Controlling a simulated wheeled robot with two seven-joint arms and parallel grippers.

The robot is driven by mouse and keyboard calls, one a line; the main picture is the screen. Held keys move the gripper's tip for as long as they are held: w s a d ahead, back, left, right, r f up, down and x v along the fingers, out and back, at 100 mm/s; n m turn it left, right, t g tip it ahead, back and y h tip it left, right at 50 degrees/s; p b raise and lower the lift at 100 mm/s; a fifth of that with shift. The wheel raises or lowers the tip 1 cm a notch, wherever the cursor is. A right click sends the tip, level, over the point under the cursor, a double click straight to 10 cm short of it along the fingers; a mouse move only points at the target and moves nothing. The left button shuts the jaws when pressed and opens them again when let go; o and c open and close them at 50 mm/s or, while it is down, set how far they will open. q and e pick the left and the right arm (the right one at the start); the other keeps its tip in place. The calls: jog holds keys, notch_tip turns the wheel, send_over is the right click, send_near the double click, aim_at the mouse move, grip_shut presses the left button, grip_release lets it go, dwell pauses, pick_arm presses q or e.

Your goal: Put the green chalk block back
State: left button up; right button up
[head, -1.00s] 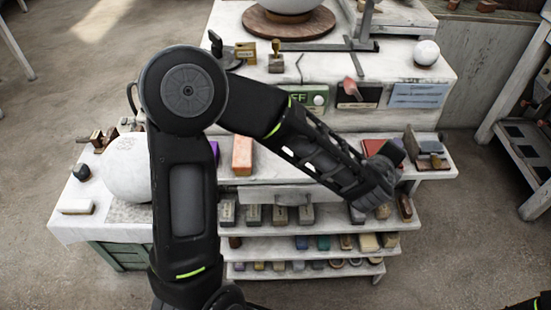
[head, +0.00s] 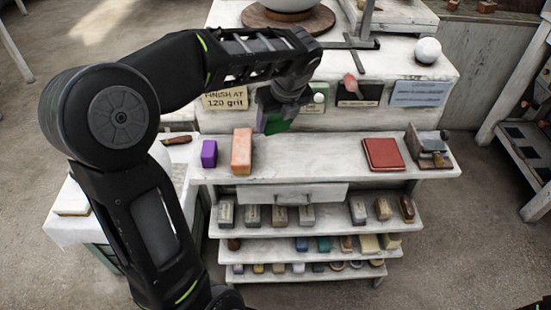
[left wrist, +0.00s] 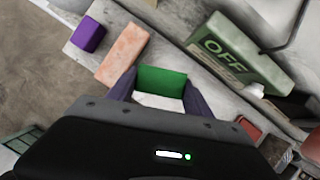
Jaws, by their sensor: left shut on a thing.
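My left gripper (head: 270,112) is shut on the green chalk block (head: 277,125) and holds it over the back of the bench's upper shelf, in front of the sign panel. In the left wrist view, the green block (left wrist: 162,78) sits between the dark fingers, with a pale surface below its green face. An orange block (head: 242,152) and a purple block (head: 209,154) stand on the shelf to the left of it. Whether the green block touches the shelf is unclear. My right gripper is not in view.
A red pad (head: 383,154) and a small metal tool (head: 431,150) lie at the shelf's right. The shelf (head: 320,158) is clear between the orange block and the pad. Lower tiers carry several small blocks. A green OFF sign (left wrist: 235,50) is close by the gripper.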

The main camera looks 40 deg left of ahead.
pick_arm(q)
send_over(274, 155)
jog(key=d, duration=0.1)
jog(key=shift+s+f, duration=0.2)
jog(key=shift+f, duration=1.4)
jog(key=shift+s+f, duration=0.2)
jog(key=shift+f, duration=1.35)
jog(key=shift+f, duration=1.9)
jog(key=shift+d, duration=0.1)
jog(key=o, duration=1.5)
